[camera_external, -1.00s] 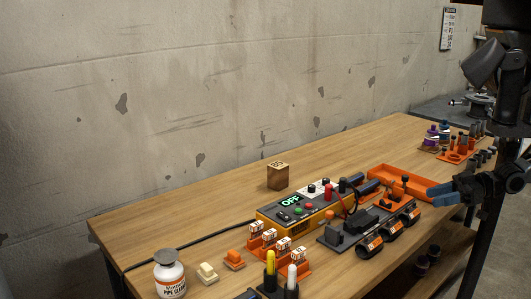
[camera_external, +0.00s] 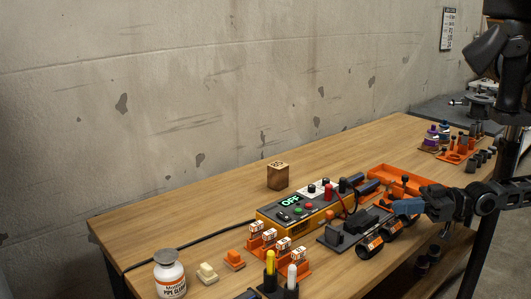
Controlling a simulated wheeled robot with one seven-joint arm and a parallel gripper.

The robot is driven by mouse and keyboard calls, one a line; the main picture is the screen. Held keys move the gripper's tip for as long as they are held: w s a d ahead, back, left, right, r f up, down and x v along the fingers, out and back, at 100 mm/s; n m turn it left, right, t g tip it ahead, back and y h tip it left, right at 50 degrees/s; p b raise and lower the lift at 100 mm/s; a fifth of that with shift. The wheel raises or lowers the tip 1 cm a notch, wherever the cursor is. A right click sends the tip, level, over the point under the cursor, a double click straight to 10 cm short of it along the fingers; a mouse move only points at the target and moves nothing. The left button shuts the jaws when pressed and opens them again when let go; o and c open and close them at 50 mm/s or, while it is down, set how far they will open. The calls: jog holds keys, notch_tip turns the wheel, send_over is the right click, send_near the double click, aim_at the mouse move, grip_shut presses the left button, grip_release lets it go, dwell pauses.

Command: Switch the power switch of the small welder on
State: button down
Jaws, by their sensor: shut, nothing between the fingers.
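The small welder (camera_external: 268,222) is a yellow and dark box on the wooden bench, with its display (camera_external: 291,201) reading OFF. Its top panel carries green and red buttons, dark knobs and a dark switch (camera_external: 283,214) near the left end; the switch's exact position is too small to tell. My gripper (camera_external: 396,207) has blue fingertips and reaches in from the right. It is shut and empty, above the black clamps and to the right of the welder, apart from its panel.
An orange tray (camera_external: 376,173) lies behind my gripper. Black clamps (camera_external: 368,246), orange numbered blocks (camera_external: 262,238), yellow and white pens (camera_external: 270,265) and a white bottle (camera_external: 169,274) stand along the front. A wooden block (camera_external: 277,176) stands behind the welder. The bench's left rear is clear.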

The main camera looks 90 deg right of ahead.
jog(key=w+a+r+n+t+y+p, duration=0.25)
jog(key=w+a+r+n+y, duration=0.45)
jog(key=w+a+r, duration=1)
jog(key=w+a+g+b, duration=0.1)
jog(key=w+g+b, duration=0.15)
jog(key=w, duration=0.95)
jog(key=w+d+f+n+g+h+b, duration=0.1)
jog(key=w+d+f+g+h+b, duration=0.3)
jog(key=d+f+g, duration=0.45)
jog(key=s+d+g+h+b, duration=0.2)
jog(key=d+g+h, duration=0.1)
jog(key=d, duration=0.6)
jog(key=s+d+g+h+b, duration=0.2)
jog(key=s+d+g+h, duration=0.1)
jog(key=d, duration=0.7)
jog(key=shift+s+f+g+b, duration=0.25)
jog(key=shift+g+b, duration=0.05)
jog(key=shift+g, duration=0.55)
